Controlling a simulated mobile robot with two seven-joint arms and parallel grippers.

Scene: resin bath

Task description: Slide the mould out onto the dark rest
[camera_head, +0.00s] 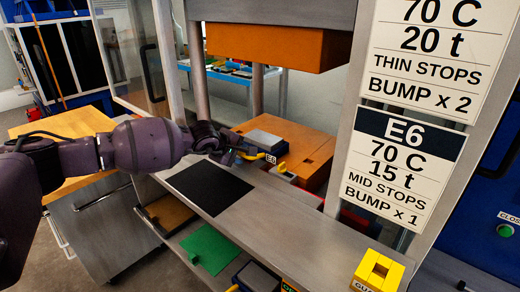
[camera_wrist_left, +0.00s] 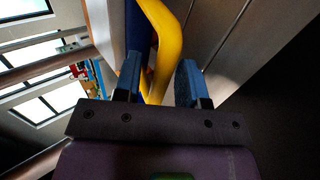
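The mould (camera_head: 263,138) is a flat block with a grey top, a yellow handle (camera_head: 249,155) and an E6 tag at its front. It sits on the orange lower plate of the press. The dark rest (camera_head: 208,187) is a black square lying bare on the grey bench, in front of and left of the mould. My left gripper (camera_head: 238,154) is at the handle. In the left wrist view the yellow handle (camera_wrist_left: 165,40) passes between its two spread fingers (camera_wrist_left: 158,82), with a gap at the right finger. My right gripper is not in view.
The orange upper plate (camera_head: 275,48) hangs above the lower plate (camera_head: 305,143), with open space between. Press posts stand on both sides. A yellow block (camera_head: 379,271) stands on the bench at the front right. A green plate (camera_head: 210,249) lies on a shelf below.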

